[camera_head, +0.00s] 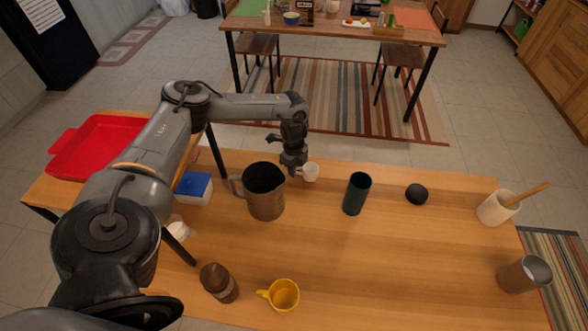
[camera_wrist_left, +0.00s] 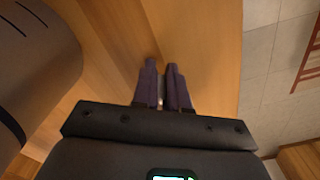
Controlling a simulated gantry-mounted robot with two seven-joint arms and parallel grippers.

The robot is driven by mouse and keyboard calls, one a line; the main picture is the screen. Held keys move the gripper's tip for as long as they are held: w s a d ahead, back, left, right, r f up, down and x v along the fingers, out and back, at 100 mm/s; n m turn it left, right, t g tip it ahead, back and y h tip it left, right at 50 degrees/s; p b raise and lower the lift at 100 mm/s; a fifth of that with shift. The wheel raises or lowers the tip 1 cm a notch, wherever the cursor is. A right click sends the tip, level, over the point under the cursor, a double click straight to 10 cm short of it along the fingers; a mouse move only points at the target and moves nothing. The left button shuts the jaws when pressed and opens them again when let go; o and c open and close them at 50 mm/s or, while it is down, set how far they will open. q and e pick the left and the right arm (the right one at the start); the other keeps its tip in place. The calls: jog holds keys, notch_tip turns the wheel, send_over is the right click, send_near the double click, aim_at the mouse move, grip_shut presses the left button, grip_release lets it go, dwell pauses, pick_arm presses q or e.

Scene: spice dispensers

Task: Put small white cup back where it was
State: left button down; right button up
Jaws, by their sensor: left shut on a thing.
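The small white cup (camera_head: 311,172) is at the far side of the wooden table, upright as far as I can see. My left gripper (camera_head: 297,172) points down at the cup's left side, shut on it, seemingly at its handle. In the left wrist view the two dark fingers (camera_wrist_left: 163,88) are nearly together with a thin pale sliver between them; most of the cup is hidden there. I cannot tell whether the cup touches the table. My right gripper is not in view.
A metal pitcher (camera_head: 265,195) stands close left of the cup. A dark green cylinder (camera_head: 356,195) and a black round object (camera_head: 416,194) stand to the right. A yellow cup (camera_head: 284,295) and a brown jar (camera_head: 219,283) are nearer. The middle right of the table is clear.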

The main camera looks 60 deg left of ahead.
pick_arm(q)
jog(key=shift+f, duration=0.2)
jog(key=shift+f, duration=0.1)
jog(key=c, duration=1.2)
grip_release()
jog(key=shift+f, duration=0.1)
jog(key=shift+o, duration=0.2)
notch_tip(320, 180, up, 11)
jog(key=shift+r, duration=0.7)
